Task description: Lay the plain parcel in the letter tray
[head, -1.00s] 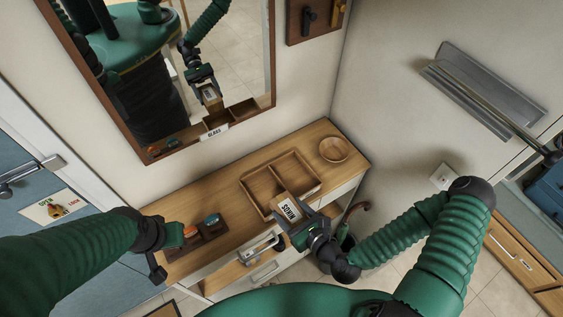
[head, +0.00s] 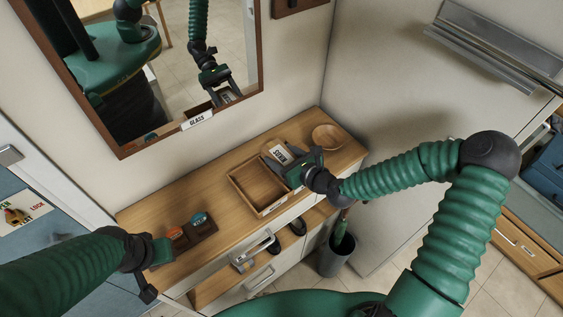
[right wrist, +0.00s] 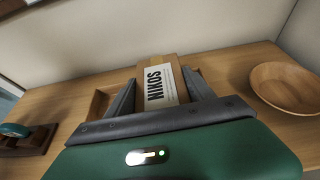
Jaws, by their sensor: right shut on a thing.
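The parcel (head: 274,149) is a flat brown packet with a white label reading NIKOS. My right gripper (head: 292,167) is shut on it. The parcel is over the right part of the wooden letter tray (head: 256,184); I cannot tell whether it touches the tray. The tray's left compartment shows empty. In the right wrist view the parcel (right wrist: 161,84) sits between the two fingers, its far end pointing toward the wall, and part of the tray (right wrist: 98,103) shows to its left. My left gripper (head: 158,258) is near the table's left end; its fingers do not show clearly.
A round wooden bowl (head: 327,136) stands right of the tray; it also shows in the right wrist view (right wrist: 285,88). A small dark holder (head: 200,230) with orange and teal items is at left. A mirror (head: 165,70) labelled GLASS hangs behind. An umbrella bin (head: 336,257) stands below.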

